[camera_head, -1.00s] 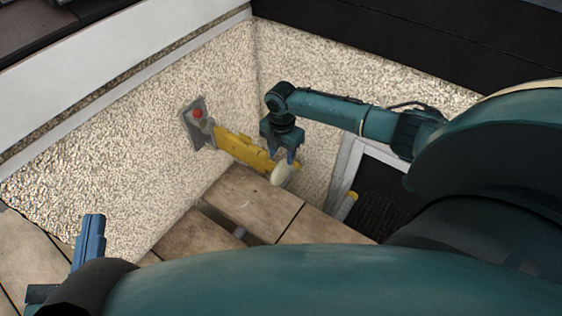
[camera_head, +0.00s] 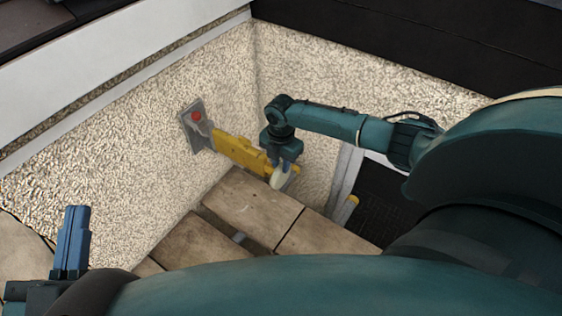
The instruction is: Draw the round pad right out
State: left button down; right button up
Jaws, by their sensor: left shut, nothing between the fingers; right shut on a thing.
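The round pad (camera_head: 279,178) is a pale cream disc, seen nearly edge-on, at the near end of a yellow tool body (camera_head: 239,151). My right gripper (camera_head: 282,167) reaches in from the right and is shut on the pad from above; the fingertips partly cover it. Whether the pad is apart from the yellow body cannot be told. The far end of the yellow body meets a grey wall plate with a red knob (camera_head: 196,117). My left gripper (camera_head: 76,211) is at the lower left, shut and empty, well away from the pad.
Pebbled walls (camera_head: 130,170) meet in a corner behind the tool. Wooden boards (camera_head: 250,207) with gaps lie below. A grey frame (camera_head: 345,180) and a dark grated opening (camera_head: 385,205) are at the right, with a yellow-tipped bar (camera_head: 346,208) beside them.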

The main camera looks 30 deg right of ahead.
grip_shut()
